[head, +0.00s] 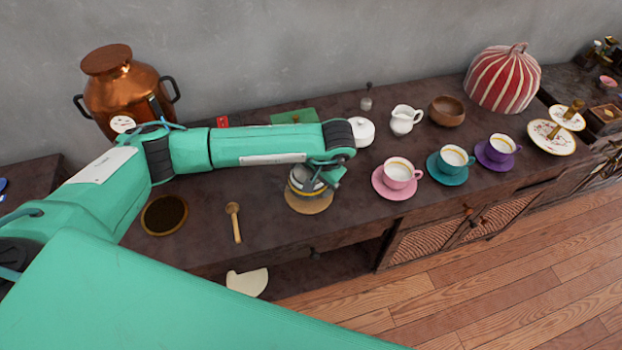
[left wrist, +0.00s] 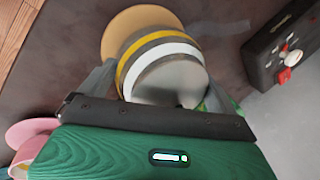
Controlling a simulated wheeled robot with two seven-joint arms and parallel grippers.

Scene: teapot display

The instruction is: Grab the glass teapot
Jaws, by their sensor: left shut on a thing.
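The glass teapot (head: 304,182), a round vessel with grey, yellow and white bands, stands on a round wooden coaster (head: 309,204) near the front of the dark counter. My left gripper (head: 326,175) reaches down over it from above and hides part of it. In the left wrist view the teapot (left wrist: 165,62) sits between the two fingers of my left gripper (left wrist: 158,80), one on each side, and the gripper is shut on it. The coaster (left wrist: 135,18) shows beyond it. The teapot's spout and handle cannot be made out. My right gripper is not in view.
Pink (head: 398,172), teal (head: 452,160) and purple (head: 498,148) cups on saucers stand to the right. A white lidded pot (head: 362,132) and creamer (head: 404,120) stand behind. A wooden spoon (head: 235,222) and dark round dish (head: 164,214) lie left. A copper urn (head: 120,90) stands at the back left.

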